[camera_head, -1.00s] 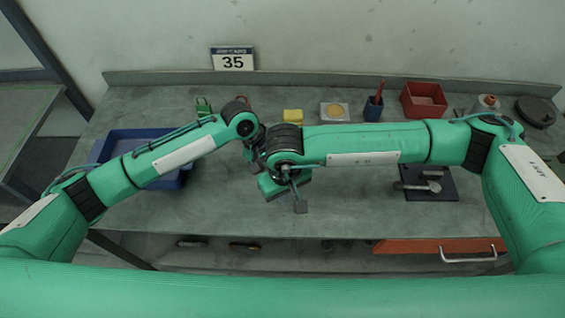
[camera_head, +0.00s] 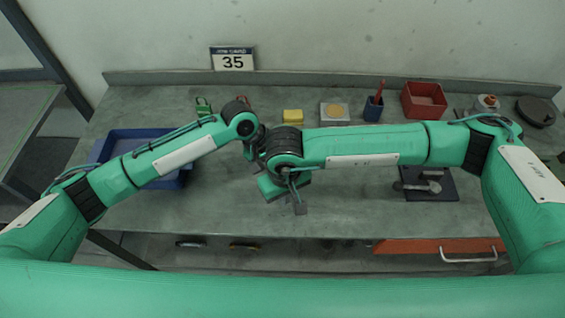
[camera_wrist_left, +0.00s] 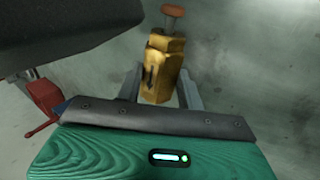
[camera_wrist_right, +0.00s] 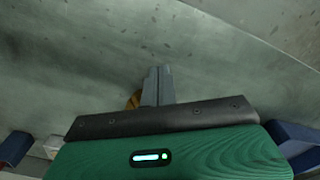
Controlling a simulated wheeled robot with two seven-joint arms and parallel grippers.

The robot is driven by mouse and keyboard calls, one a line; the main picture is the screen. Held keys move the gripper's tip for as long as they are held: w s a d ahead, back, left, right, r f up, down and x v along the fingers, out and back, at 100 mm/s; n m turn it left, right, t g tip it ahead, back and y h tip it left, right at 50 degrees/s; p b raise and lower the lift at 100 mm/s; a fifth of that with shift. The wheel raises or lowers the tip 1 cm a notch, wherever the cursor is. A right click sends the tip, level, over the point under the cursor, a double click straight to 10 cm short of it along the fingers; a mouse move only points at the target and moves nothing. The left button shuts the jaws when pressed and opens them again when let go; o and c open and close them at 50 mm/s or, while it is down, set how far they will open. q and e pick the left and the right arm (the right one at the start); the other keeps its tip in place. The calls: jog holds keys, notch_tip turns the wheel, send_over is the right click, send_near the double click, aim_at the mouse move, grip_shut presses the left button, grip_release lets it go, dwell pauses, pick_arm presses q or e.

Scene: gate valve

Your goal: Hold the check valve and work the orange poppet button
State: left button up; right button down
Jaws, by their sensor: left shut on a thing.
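The brass check valve (camera_wrist_left: 162,66) stands between the two fingers of my left gripper (camera_wrist_left: 160,84), which is shut on it. The orange poppet button (camera_wrist_left: 172,10) sticks out of the valve's far end on a thin stem, with nothing touching it in the left wrist view. In the head view the valve and the left gripper are hidden behind my right wrist. My right gripper (camera_head: 299,208) points down over the front of the bench. In the right wrist view its fingers (camera_wrist_right: 158,75) are together, with a brass-coloured piece (camera_wrist_right: 134,101) partly hidden behind them.
A blue tray (camera_head: 187,181) lies on the left of the bench. A dark plate with a metal fitting (camera_head: 430,186) lies on the right. A yellow block (camera_head: 293,116), blue cup (camera_head: 373,110) and red bin (camera_head: 424,100) stand at the back. The bench's front middle is clear.

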aim_at(284, 218)
jog(key=shift+f, duration=1.5)
jog(key=shift+w+d, duration=0.1)
jog(key=shift+s+f, duration=0.2)
jog(key=shift+s, duration=1.4)
jog(key=shift+w+r, duration=0.15)
jog(key=shift+r, duration=3.55)
